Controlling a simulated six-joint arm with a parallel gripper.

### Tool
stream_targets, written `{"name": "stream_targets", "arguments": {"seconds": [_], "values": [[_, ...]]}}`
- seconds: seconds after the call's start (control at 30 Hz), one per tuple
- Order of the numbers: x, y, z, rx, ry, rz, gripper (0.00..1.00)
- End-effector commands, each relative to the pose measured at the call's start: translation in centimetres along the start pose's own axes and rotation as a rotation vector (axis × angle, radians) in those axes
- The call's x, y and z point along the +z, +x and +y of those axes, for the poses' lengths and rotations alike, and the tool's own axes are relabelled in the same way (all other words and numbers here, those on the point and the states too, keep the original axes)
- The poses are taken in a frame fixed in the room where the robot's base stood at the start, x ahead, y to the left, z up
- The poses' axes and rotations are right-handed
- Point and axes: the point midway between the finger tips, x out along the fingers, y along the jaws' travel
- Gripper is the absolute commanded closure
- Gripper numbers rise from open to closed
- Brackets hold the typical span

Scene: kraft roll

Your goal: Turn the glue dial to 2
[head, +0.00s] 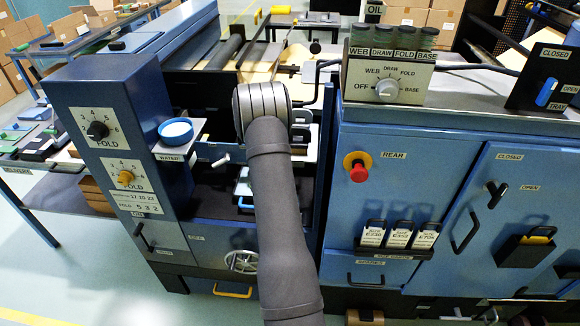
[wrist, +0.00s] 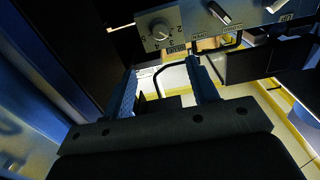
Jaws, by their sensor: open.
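In the wrist view a dial with a round grey knob (wrist: 160,30) sits on a pale plate at the top, left of centre. Small numbers, among them 2, 3 and 4, run around its right and lower sides. The knob's pointer setting is not clear. My gripper (wrist: 162,72) is open and empty, with its two blue fingers reaching toward the plate, apart from the knob. In the head view my gripper is hidden behind my own arm.
Right of the dial is a lever switch (wrist: 220,14). The head view shows a black-knobbed dial (head: 97,130) and a yellow-knobbed dial (head: 125,177) on the left column, a water dish (head: 175,131), a selector knob (head: 386,90) and a red button (head: 357,171).

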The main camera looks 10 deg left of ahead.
Motion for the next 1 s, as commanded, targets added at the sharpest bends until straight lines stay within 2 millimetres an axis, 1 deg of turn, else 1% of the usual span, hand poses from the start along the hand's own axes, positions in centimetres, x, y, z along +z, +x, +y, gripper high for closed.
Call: {"name": "stream_targets", "arguments": {"seconds": [0.17,0.5,0.7,0.83,1.0], "values": [[-0.1,3.1,0.1,0.002,-0.001,0.005,0.46],[-0.1,10.6,0.1,0.002,-0.003,0.004,0.46],[-0.1,14.3,0.1,0.001,-0.004,0.003,0.46],[-0.1,15.7,0.1,0.001,-0.004,0.001,0.46],[-0.1,16.6,0.0,0.000,-0.005,0.001,0.46]]}}
